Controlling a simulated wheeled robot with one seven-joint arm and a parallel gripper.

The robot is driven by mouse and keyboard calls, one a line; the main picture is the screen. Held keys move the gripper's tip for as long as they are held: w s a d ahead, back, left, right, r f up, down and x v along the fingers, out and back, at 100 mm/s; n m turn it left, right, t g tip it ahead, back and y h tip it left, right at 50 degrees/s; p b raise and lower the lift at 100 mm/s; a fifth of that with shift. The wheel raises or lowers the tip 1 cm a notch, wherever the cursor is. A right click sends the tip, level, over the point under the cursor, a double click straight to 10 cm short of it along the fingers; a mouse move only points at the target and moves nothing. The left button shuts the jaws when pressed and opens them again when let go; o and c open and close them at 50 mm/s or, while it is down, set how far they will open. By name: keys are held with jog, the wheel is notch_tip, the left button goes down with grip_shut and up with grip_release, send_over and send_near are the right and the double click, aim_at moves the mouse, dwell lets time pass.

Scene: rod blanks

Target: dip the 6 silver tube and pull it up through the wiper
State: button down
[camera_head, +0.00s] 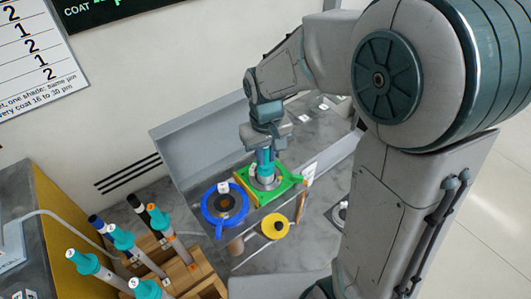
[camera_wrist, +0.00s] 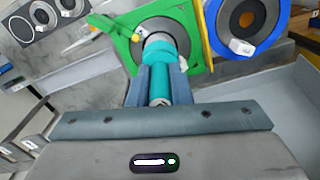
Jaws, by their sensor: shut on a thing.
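My gripper (camera_head: 266,150) points down and is shut on the teal grip of a tube (camera_head: 265,168) above the green square plate. In the wrist view the gripper (camera_wrist: 162,88) has a finger on each side of the teal grip (camera_wrist: 159,99). A short silver part (camera_wrist: 158,38) shows beyond the grip, at the opening of the green plate (camera_wrist: 118,24). The tube's lower part is hidden, so how deep it sits cannot be told. No number is readable on it. I cannot tell which fixture part is the wiper.
A blue ring (camera_head: 208,212) with a dark centre stands just left of the green plate. A yellow disc (camera_head: 275,226) lies in front. A wooden rack (camera_head: 201,279) holds several teal-topped tubes at lower left. A grey upright panel (camera_head: 200,133) stands behind the bench.

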jog(key=shift+r, duration=0.1)
jog(key=shift+r+p, duration=4.35)
jog(key=shift+r, duration=1.05)
notch_tip(320, 180, up, 11)
jog(key=p, duration=0.8)
jog(key=shift+p, duration=0.3)
notch_tip(320, 180, up, 10)
jog(key=p, duration=0.7)
jog(key=shift+p, duration=0.4)
